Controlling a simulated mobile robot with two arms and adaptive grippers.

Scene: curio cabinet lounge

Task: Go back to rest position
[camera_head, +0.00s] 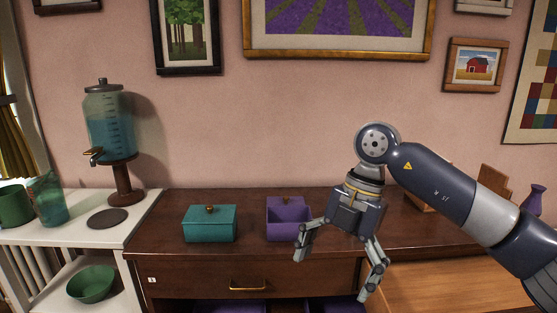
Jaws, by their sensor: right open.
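My right gripper (337,272) comes in from the right on its arm. Its fingers are spread wide and hold nothing. It hangs pointing down in front of the wooden cabinet (190,262), to the right of a purple box (287,232). The purple box stands on the cabinet top, and its front looks open or recessed, with a knobbed part at the back. A teal box (209,225) with a lid and a brass knob stands to its left. My left gripper is not in view.
A drink dispenser (110,125) stands on the white shelf (75,260) at left, with a green bowl (91,284) below. A purple vase (533,200) and wooden items (494,183) stand behind my right arm. Purple things show low under the brass-handled drawer (247,286).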

